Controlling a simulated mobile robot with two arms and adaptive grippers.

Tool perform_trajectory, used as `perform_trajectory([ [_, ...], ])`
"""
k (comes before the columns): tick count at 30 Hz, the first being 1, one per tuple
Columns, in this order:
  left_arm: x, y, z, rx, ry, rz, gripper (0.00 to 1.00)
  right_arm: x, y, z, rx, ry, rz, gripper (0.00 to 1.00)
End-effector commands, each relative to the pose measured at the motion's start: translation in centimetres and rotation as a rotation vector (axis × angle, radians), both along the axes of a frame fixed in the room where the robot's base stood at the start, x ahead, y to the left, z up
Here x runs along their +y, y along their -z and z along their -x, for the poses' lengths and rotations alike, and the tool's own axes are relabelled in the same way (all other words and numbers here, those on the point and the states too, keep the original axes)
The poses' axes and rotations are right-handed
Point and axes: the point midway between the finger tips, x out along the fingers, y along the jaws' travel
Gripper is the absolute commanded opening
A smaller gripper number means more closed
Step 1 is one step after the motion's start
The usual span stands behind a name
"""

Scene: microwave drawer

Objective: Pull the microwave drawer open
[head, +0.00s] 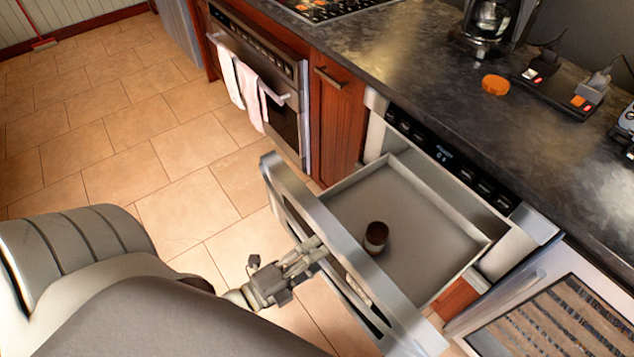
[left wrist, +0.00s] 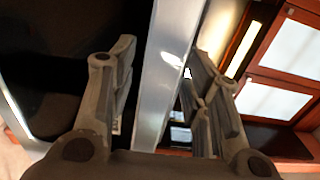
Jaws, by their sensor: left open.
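The microwave drawer (head: 440,228) is pulled well out from its housing below the counter, in the head view. A small dark brown jar (head: 376,237) stands inside it. My left gripper (head: 318,246) is at the outer face of the drawer front (head: 290,200), around the middle of its width. In the left wrist view the two fingers (left wrist: 165,70) are spread apart, with the drawer's metal edge (left wrist: 172,75) running between them. I cannot tell whether either finger touches the drawer. My right gripper is not in view.
An oven (head: 265,85) with towels hanging on its handle stands to the left, beside a wooden cabinet (head: 335,115). A glass-fronted unit (head: 550,310) is at the lower right. The dark counter (head: 420,70) runs above. Tiled floor (head: 130,150) is free at the left.

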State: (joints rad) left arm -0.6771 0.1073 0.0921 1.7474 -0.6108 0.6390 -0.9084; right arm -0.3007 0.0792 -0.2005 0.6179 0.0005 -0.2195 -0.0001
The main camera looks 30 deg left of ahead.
Motion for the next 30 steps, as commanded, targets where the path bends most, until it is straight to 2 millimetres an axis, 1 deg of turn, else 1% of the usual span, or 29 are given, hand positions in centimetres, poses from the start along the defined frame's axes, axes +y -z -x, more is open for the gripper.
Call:
perform_trajectory([
  [9,2.2,0.1,6.3,0.005,-0.001,-0.002,0.45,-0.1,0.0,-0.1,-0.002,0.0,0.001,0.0],
  [12,2.9,0.1,8.0,0.005,-0.002,-0.001,0.45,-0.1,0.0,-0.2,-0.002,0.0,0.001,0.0],
  [15,3.3,0.1,9.2,0.004,0.0,0.0,0.45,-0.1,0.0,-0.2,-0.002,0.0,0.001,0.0],
  [18,3.6,0.1,10.0,0.003,-0.001,-0.001,0.45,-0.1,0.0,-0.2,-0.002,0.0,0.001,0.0],
  [21,3.7,0.0,10.3,0.001,0.0,0.0,0.45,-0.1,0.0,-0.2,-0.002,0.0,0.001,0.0],
  [30,3.7,0.0,10.3,0.001,0.0,0.0,0.45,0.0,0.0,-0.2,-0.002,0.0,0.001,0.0],
])
